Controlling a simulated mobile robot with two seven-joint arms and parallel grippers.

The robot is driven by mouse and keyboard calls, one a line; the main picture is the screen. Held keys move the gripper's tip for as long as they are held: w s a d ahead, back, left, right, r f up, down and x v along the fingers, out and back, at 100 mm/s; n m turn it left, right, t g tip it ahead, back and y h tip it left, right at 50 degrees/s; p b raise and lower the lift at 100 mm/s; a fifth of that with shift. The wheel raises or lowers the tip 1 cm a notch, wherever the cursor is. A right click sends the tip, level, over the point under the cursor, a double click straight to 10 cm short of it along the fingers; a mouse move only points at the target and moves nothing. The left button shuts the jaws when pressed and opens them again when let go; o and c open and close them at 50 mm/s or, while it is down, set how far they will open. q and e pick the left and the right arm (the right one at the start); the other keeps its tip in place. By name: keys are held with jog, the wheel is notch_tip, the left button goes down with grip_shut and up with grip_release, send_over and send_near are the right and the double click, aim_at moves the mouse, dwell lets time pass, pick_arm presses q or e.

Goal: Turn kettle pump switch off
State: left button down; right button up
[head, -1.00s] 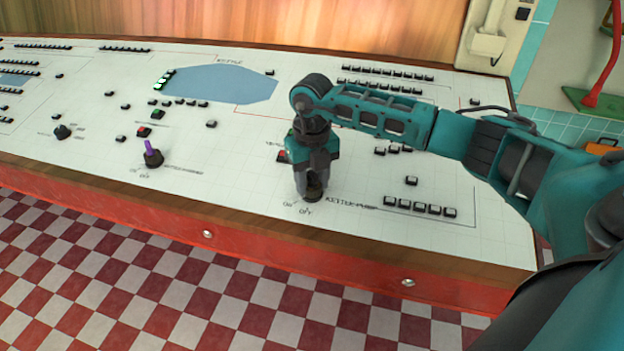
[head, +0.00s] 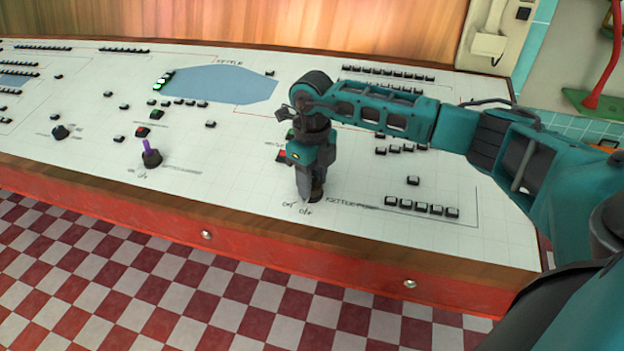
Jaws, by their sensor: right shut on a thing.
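The kettle pump switch (head: 317,196) is a dark knob on the white control panel (head: 240,205), beside the printed kettle pump label. Its "ON" and "OFF" marks show just in front of it. My right gripper (head: 308,194) points down over the switch and is shut on it. The fingers and wrist hide most of the switch, so which way it points cannot be told. My left gripper is not in the view.
A switch with a purple handle (head: 147,147) and another dark knob (head: 60,131) stand to the left. A red button (head: 282,155) sits close behind my right gripper. Rows of small black-and-white buttons (head: 420,207) lie to the right. The panel's wooden front edge (head: 250,243) is near.

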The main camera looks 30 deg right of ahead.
jog(key=shift+w+r+n, duration=0.1)
jog(key=shift+r+n, duration=0.05)
jog(key=shift+n, duration=0.45)
dwell(0.3)
jog(key=o, duration=1.1)
jog(key=shift+c, duration=0.2)
notch_tip(320, 180, up, 13)
